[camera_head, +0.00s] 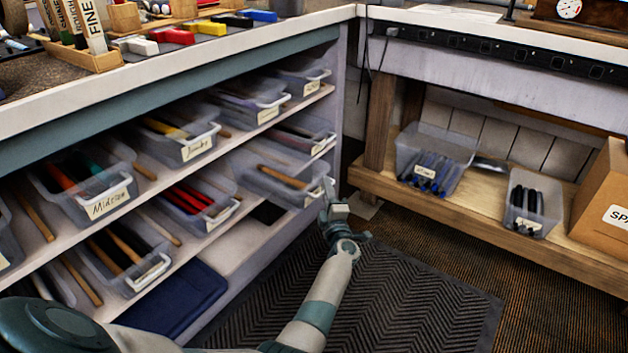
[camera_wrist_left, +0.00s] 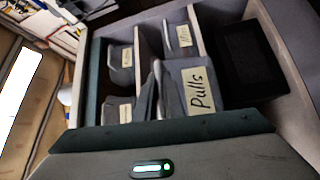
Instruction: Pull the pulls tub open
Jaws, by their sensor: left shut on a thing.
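The pulls tub (camera_head: 288,190) is a clear plastic bin on the lower shelf, at the right end of its row. Its front sticks out past the shelf edge, and a wooden-handled tool lies in it. In the left wrist view its front label (camera_wrist_left: 203,90) reads "Pulls". My left gripper (camera_head: 329,192) is at the tub's front right end, shut on its front. The exact contact of the fingers is too small to tell in the head view. My right gripper is not in view.
Other labelled tubs, such as the Midsize tub (camera_head: 95,203), line the shelves to the left. A dark item (camera_head: 268,212) lies below the pulls tub. A wooden bench with bins (camera_head: 432,160) stands at right. The dark floor mat (camera_head: 400,300) is clear in front.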

